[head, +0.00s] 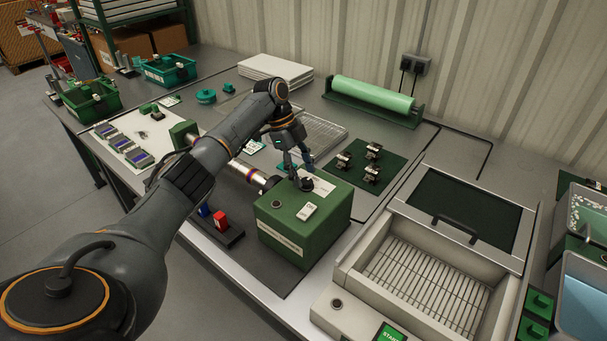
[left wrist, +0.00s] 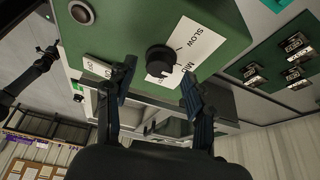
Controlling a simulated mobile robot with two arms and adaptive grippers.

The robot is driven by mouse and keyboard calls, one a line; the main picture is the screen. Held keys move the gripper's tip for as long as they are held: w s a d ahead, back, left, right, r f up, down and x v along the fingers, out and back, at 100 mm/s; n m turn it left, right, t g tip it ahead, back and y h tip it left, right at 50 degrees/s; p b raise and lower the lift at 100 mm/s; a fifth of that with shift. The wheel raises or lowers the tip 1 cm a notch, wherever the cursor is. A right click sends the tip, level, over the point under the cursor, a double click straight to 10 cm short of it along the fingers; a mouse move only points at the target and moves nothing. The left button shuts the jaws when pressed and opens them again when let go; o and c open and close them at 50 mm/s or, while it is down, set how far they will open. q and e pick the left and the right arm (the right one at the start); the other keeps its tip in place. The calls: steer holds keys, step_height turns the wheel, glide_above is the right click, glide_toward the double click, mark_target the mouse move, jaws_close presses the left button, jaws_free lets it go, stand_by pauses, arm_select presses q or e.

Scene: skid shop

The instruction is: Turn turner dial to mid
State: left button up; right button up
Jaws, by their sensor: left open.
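The turner is a green box (head: 300,229) on the bench. Its black dial (head: 304,184) sits on the top face, and shows large in the left wrist view (left wrist: 160,60) on a white label reading SLOW, with another word partly covered. A white pointer mark shows on the dial's edge. My left gripper (head: 299,174) is over the dial in the head view. In the left wrist view my left gripper (left wrist: 156,92) is open, with one blue-padded finger on each side below the dial. I cannot tell whether a finger touches it.
A white rocker switch (head: 309,210) and a round button (head: 276,204) are on the box top. A metal roller (head: 246,172) adjoins the box. A green mat with small parts (head: 383,155) lies behind, and a wire-rack tray machine (head: 352,262) stands to the right.

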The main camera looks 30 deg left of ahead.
arm_select(q)
steer(key=v, duration=1)
steer(key=shift+r, duration=0.4)
steer(key=shift+a, duration=0.1)
